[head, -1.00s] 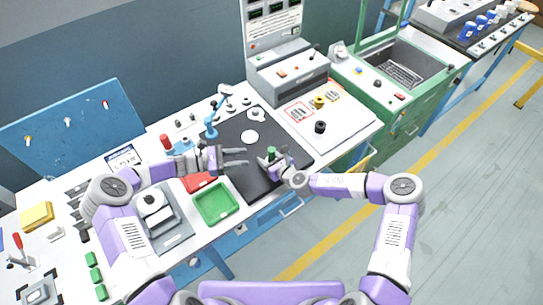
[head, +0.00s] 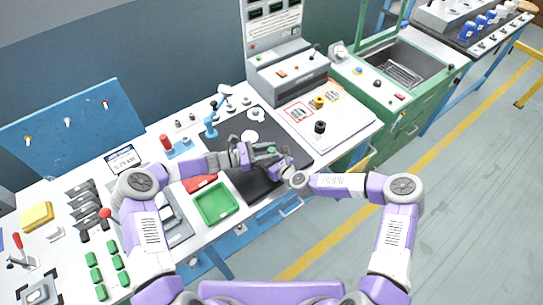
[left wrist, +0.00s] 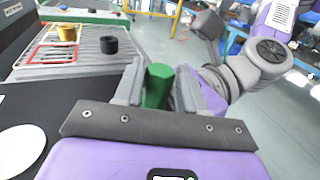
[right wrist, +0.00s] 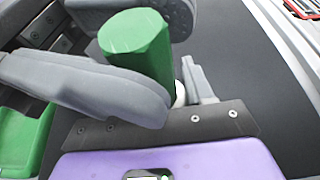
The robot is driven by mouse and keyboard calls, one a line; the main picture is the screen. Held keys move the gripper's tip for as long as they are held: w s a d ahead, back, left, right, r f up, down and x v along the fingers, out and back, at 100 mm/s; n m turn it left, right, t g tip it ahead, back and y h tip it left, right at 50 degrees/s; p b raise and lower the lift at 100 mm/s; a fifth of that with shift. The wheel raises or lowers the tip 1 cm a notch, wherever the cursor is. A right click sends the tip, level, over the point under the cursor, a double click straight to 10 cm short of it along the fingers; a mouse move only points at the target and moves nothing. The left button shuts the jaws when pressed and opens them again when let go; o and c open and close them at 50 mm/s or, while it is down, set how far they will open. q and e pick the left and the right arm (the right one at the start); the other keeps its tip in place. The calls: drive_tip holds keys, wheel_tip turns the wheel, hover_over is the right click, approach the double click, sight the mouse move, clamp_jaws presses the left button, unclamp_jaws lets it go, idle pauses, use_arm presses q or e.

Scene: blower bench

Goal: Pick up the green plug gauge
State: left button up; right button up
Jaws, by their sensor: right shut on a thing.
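The green plug gauge (head: 271,150) is held above the black mat by my right gripper (head: 276,161), shut on its lower part. My left gripper (head: 262,152) has come in from the left, its fingers on either side of the green handle. In the left wrist view the green handle (left wrist: 157,86) stands between the open left fingers (left wrist: 158,92). In the right wrist view the green handle (right wrist: 137,42) rises tilted between the large grey left fingers. These hide part of my right gripper and the gauge's lower end.
The black mat (head: 225,133) lies under both grippers, with a white disc (head: 254,114) on it. A green tray (head: 215,203) and a red tray (head: 199,184) sit at the front. A blue stand (head: 211,128) is left of the mat. A black knob (head: 320,127) stands right.

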use_arm(q)
drive_tip(key=shift+w+d, duration=0.15)
drive_tip(key=shift+d, duration=0.3)
clamp_jaws()
wheel_tip(320, 180, up, 10)
drive_tip(key=shift+r, duration=0.1)
use_arm(e)
drive_tip(key=o, duration=1.3)
